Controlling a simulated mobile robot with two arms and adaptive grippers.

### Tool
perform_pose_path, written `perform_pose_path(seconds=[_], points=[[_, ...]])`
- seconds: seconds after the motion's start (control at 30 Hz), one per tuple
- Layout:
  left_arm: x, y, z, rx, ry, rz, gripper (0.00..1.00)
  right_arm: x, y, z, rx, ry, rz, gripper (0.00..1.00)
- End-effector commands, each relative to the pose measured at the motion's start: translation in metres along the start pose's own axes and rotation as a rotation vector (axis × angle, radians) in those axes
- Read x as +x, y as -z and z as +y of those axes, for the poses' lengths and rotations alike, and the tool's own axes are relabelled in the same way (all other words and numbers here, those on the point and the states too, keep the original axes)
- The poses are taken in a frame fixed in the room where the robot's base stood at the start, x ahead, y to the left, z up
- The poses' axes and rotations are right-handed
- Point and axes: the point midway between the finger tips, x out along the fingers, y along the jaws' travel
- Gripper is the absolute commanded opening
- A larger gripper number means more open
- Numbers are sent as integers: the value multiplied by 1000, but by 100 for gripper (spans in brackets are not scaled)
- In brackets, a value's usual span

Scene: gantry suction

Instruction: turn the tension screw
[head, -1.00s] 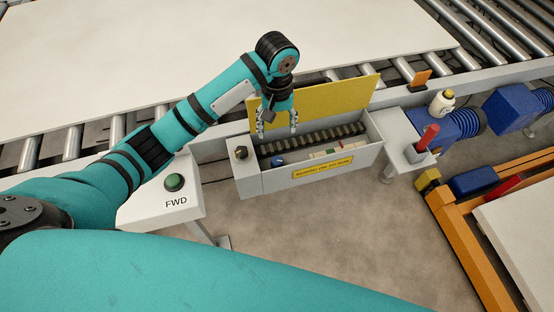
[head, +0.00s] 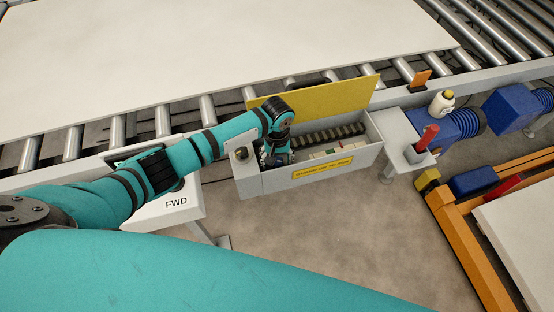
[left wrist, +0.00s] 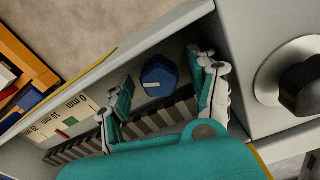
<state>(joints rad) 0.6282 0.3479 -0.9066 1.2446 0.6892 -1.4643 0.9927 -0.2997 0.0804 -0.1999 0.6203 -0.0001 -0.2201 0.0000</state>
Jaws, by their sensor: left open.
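The tension screw looks to be the blue knob (left wrist: 158,77) with a white mark, inside the open grey box (head: 318,178). My left gripper (head: 278,160) is over the left end of that box, pointing down into it. In the left wrist view its fingers (left wrist: 160,95) are spread apart, one on each side of the blue knob, with gaps visible between. In the head view my gripper hides the knob. My right gripper is not in view.
The box's yellow lid (head: 335,98) stands open behind. A black knob (left wrist: 303,86) on a silver ring is on the box's end panel. A dark ribbed strip (head: 330,134) runs along inside. A roller conveyor with a white board (head: 200,45) lies beyond; floor in front is clear.

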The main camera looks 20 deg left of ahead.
Motion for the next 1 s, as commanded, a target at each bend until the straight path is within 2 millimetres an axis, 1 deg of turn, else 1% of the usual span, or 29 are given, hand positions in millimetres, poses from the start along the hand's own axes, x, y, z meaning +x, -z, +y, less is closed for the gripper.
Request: perform_pose_path(seconds=[0.27, 0.6, 0.7, 0.87, 1.0], points=[[2, 0, 0, 0, 0, 0, 61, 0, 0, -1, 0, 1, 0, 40], [1, 0, 0, 0, 0, 0, 16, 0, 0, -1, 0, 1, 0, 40], [1, 0, 0, 0, 0, 0, 5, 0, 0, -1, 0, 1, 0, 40], [0, 0, 0, -10, 0, -1, 5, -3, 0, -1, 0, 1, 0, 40], [-2, -1, 1, -50, 0, -3, 5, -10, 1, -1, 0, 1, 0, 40]])
